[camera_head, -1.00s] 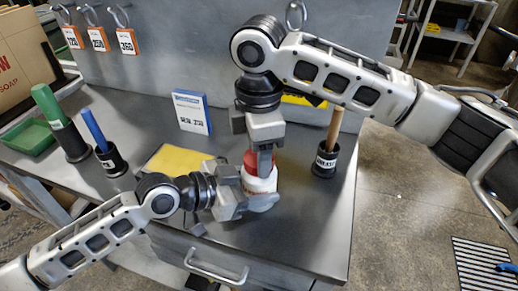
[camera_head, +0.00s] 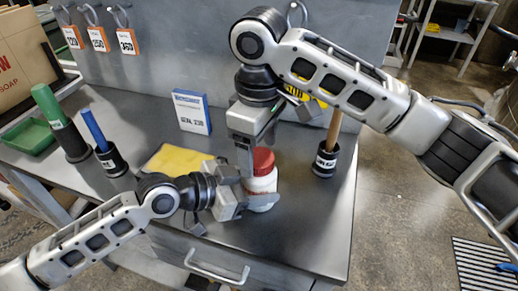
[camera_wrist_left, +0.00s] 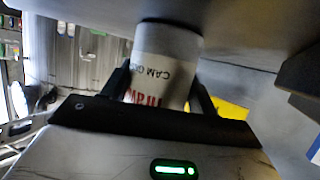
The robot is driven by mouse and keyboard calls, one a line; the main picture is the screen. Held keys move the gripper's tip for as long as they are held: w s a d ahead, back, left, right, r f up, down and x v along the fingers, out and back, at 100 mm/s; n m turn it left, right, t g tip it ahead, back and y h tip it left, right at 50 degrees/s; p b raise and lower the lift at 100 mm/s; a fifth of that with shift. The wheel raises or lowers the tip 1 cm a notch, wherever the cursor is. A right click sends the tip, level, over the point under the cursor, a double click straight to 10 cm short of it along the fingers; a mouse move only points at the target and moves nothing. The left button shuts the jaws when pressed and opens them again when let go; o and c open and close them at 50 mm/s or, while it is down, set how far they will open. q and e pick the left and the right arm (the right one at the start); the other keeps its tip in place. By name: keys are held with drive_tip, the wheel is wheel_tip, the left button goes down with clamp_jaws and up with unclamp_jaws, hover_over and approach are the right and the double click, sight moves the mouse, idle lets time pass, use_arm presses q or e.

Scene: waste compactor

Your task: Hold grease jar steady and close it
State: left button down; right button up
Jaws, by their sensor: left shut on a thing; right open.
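The grease jar (camera_head: 262,184) is a white jar standing upright on the grey worktop. Its red lid (camera_head: 263,161) sits on top of it; I cannot tell how tightly. My left gripper (camera_head: 246,203) is shut on the lower part of the jar from the left. In the left wrist view the jar's white labelled body (camera_wrist_left: 165,68) shows between the fingers. Part of the jar's left side is hidden by the grippers.
A black holder (camera_head: 325,163) with a wooden handle stands right of the jar. A yellow cloth (camera_head: 178,160) lies left, and a blue-white box (camera_head: 192,112) stands behind. Green (camera_head: 47,106) and blue-handled (camera_head: 95,128) items stand in holders far left.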

wheel_tip(320, 180, up, 4)
drive_tip(key=shift+f, duration=0.25)
drive_tip(key=shift+c, duration=0.4)
drive_tip(key=shift+a+r+n, duration=0.1)
drive_tip(key=shift+r+n, duration=0.35)
drive_tip(key=shift+n, duration=0.75)
drive_tip(key=n, duration=0.2)
drive_tip(key=r+n, duration=0.1)
drive_tip(key=shift+r+n, duration=0.1)
drive_tip(key=shift+n, duration=0.3)
drive_tip(key=n, duration=0.2)
drive_tip(key=r+n, duration=0.1)
drive_tip(key=n, duration=0.1)
drive_tip(key=shift+r+n, duration=0.2)
drive_tip(key=shift+n, duration=0.1)
